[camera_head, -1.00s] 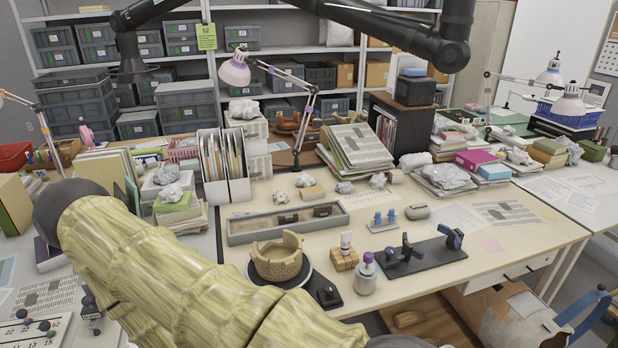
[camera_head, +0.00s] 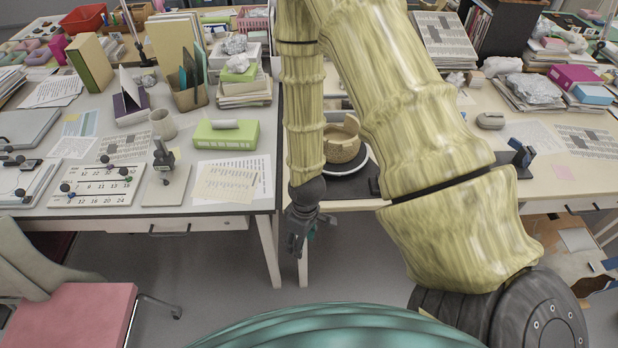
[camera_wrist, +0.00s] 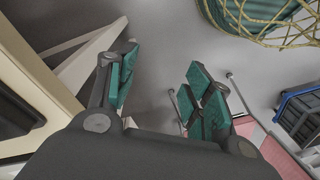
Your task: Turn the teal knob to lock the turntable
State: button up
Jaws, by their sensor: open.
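The turntable (camera_head: 347,169) is a dark round disc with a pale rim on the right-hand table. A tan textured broken pot (camera_head: 341,146) sits on it. In the head view my arm partly hides both on the left and right. I cannot make out the teal knob in either view. My gripper (camera_head: 301,236) hangs by the front edge of the tables, to the left of and nearer than the turntable. In the wrist view my gripper (camera_wrist: 160,88) is open, its teal-padded fingers apart with only grey floor between them.
The left table (camera_head: 150,212) has its dark front edge close to my gripper. It carries a number board (camera_head: 97,186), a green box (camera_head: 226,135) and paper sheets. A pink-seated chair (camera_head: 80,315) stands at lower left. Bare floor lies below the gripper.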

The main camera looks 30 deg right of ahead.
jog(key=w+d+r+n, duration=0.2)
jog(key=w+d+r, duration=0.2)
jog(key=r, duration=0.2)
jog(key=w+d+r+n+h, duration=0.1)
jog(key=w+d+r+n, duration=0.1)
jog(key=w+d+r, duration=0.3)
jog(key=w+d+r+n, duration=0.2)
jog(key=w+r, duration=0.1)
jog(key=r, duration=0.4)
jog(key=shift+w+f+p, duration=0.1)
jog(key=shift+f+p, duration=0.35)
jog(key=shift+f, duration=4.75)
jog(key=shift+a, duration=0.1)
jog(key=c, duration=1.1)
